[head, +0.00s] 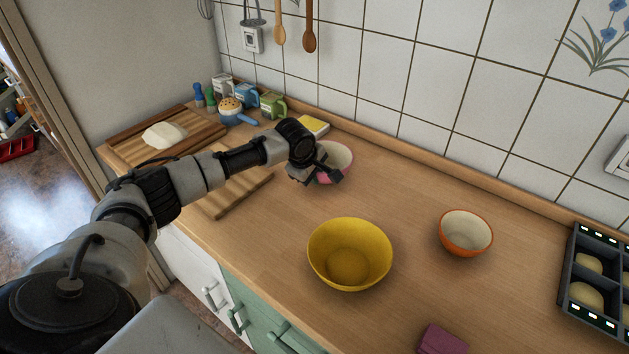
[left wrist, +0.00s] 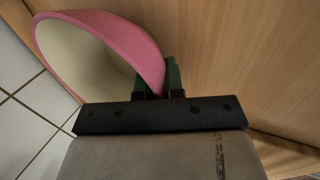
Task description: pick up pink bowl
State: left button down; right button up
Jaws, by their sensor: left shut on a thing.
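The pink bowl (head: 343,158) is on the wooden counter near the tiled wall in the head view, pink outside and cream inside. My left gripper (head: 328,172) is at its near side and covers part of it. In the left wrist view the pink bowl (left wrist: 110,45) fills the upper left, and the left gripper (left wrist: 165,78) is shut on its rim. I cannot tell whether the bowl touches the counter. My right gripper is in neither view.
A yellow bowl (head: 350,254) and an orange bowl (head: 466,232) stand on the counter (head: 400,200). A yellow-topped block (head: 313,126), mugs (head: 272,105) and cutting boards (head: 229,193) are near the arm. A dark tray (head: 592,280) is at the right.

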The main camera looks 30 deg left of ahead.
pick_arm(q)
jog(key=shift+r, duration=0.95)
jog(key=s+d+r+b, duration=0.1)
jog(key=s+d+r, duration=0.5)
jog(key=d, duration=0.3)
jog(key=shift+s+d+r, duration=0.3)
jog(key=shift+d+r, duration=0.05)
jog(key=shift+r, duration=0.1)
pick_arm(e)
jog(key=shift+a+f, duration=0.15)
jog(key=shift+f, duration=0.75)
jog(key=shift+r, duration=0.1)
